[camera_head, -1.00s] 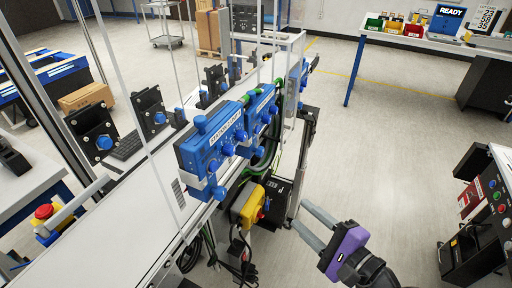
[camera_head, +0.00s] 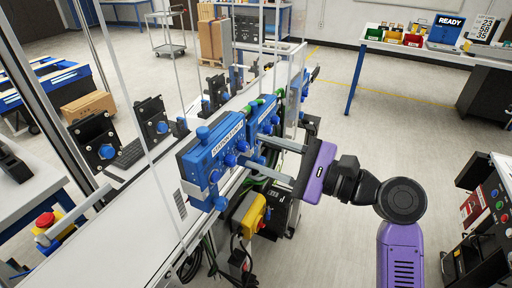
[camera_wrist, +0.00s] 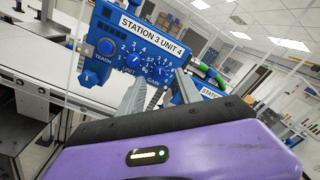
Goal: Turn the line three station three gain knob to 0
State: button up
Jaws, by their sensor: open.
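A blue sensor box (camera_head: 212,155) stands at the conveyor's edge. The wrist view shows its label as "STATION 3 UNIT 4" (camera_wrist: 151,33). Its face carries a row of blue knobs with printed number scales. The right-hand knob, marked GAIN (camera_wrist: 160,74), sits between my fingertips in the wrist view; its setting is too small to read. My gripper (camera_head: 251,150) is open, its two fingers reaching left toward the box's right side. I cannot tell whether they touch the knob. A second blue box (camera_head: 262,117) stands behind, its label partly hidden in the wrist view.
Clear upright panels and posts line the conveyor (camera_head: 120,225). A yellow box (camera_head: 249,214) and loose cables hang below the blue boxes. A red emergency button (camera_head: 45,219) is at left, a control panel (camera_head: 490,205) at right. Open floor lies to the right.

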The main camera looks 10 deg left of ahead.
jog(key=shift+x, duration=1)
jog(key=shift+c, duration=0.2)
grip_shut()
